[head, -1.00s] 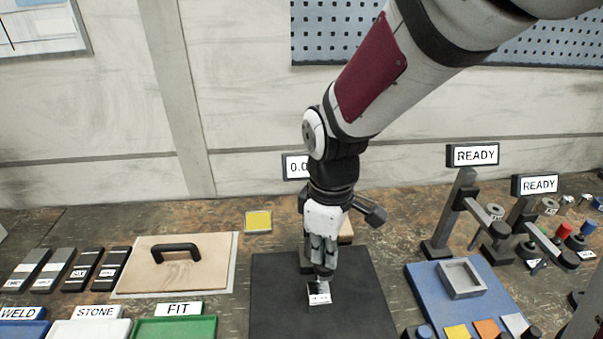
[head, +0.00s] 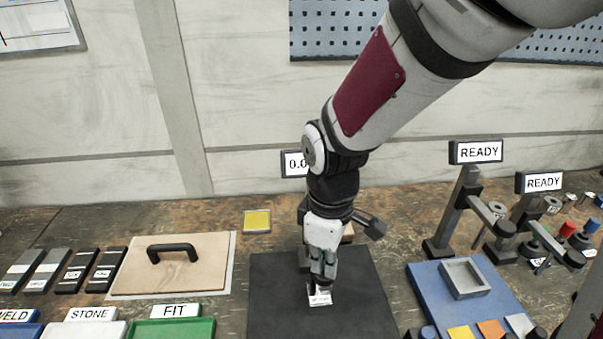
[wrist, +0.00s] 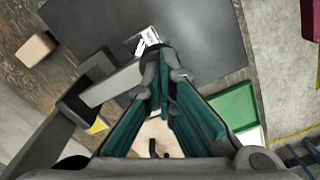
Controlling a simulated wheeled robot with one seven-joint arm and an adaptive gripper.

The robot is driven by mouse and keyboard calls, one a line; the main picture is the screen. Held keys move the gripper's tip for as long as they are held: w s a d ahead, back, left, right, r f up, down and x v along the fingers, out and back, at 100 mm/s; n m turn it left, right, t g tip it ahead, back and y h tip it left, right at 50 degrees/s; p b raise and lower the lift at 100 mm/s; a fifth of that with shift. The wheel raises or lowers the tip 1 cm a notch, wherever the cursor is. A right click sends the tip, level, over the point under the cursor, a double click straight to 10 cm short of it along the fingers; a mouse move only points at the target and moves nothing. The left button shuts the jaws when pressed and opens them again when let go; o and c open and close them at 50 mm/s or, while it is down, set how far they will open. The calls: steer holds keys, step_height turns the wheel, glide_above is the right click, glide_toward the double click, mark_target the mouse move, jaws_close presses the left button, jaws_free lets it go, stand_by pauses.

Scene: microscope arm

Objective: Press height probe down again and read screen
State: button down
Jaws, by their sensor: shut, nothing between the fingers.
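My gripper (head: 321,282) points down over the black mat (head: 270,310), its fingers shut with nothing between them. The fingertips are right above a small white label (head: 319,298). In the wrist view, the shut fingertips (wrist: 165,55) are beside the white label (wrist: 147,43) at the end of a grey arm (wrist: 112,84), which looks like the height probe's stand. The probe tip is hidden, and I cannot tell whether the fingers touch it.
A wooden board with a black handle (head: 172,250) and a yellow pad (head: 257,221) lie left of the mat. A blue plate with a grey frame (head: 464,278) and two stands with READY signs (head: 476,152) are on the right. Labelled trays (head: 172,328) line the front left.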

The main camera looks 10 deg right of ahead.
stand_by(0.3)
step_height(320, 180, up, 8)
steer(key=p, duration=0.4)
stand_by(0.6)
step_height(320, 180, up, 12)
stand_by(0.7)
stand_by(0.5)
